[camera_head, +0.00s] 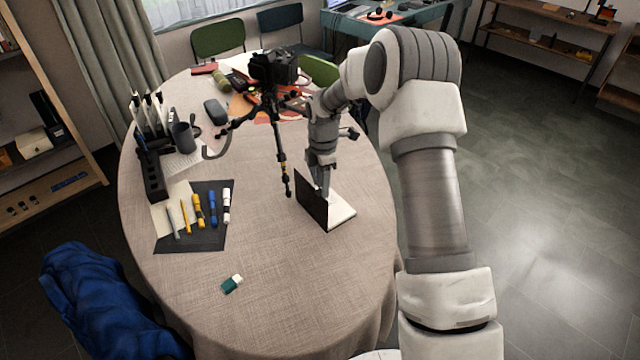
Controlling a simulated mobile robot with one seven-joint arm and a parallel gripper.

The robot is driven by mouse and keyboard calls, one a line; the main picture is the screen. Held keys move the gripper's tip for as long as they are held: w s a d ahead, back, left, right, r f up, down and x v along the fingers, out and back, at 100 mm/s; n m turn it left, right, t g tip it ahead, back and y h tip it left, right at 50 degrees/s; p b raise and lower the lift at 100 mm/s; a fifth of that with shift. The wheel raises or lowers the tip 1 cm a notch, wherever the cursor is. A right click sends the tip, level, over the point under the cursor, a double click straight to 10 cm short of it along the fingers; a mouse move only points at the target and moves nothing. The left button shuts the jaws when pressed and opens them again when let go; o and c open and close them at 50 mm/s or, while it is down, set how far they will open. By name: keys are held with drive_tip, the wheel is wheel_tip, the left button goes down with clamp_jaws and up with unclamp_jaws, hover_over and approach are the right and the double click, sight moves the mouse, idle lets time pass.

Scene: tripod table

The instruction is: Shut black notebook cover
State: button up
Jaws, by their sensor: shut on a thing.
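The black notebook lies on the tablecloth right of the table's middle, with its black cover (311,206) standing steeply up on the left side. Its white pages (342,214) lie flat to the right of the cover. My gripper (325,182) reaches down from above to the far upper edge of the cover and is shut on it. The fingertips are small in this view, and the exact contact is partly hidden.
A tripod with a camera (272,68) stands just left of my arm, one leg close to the notebook. A dark mat (190,238) with pens and markers lies at left. An eraser (232,284) lies near the front. The tablecloth (300,300) is clear in front of the notebook.

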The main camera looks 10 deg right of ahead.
drive_tip(key=shift+w+d+f, duration=0.1)
drive_tip(key=shift+d+f, duration=0.05)
drive_tip(key=shift+d, duration=0.4)
drive_tip(key=shift+w+d+f, duration=0.1)
drive_tip(key=shift+d, duration=0.4)
drive_tip(key=shift+w+d+f, duration=0.1)
drive_tip(key=shift+d+f, duration=0.1)
drive_tip(key=shift+d, duration=0.3)
drive_tip(key=shift+w+d+f, duration=0.1)
drive_tip(key=shift+d+f, duration=0.1)
drive_tip(key=shift+d, duration=0.25)
drive_tip(key=o, duration=0.7)
drive_tip(key=shift+c, duration=0.2)
drive_tip(key=shift+r, duration=0.2)
wheel_tip(320, 180, up, 8)
drive_tip(key=p, duration=0.4)
drive_tip(key=shift+p, duration=0.3)
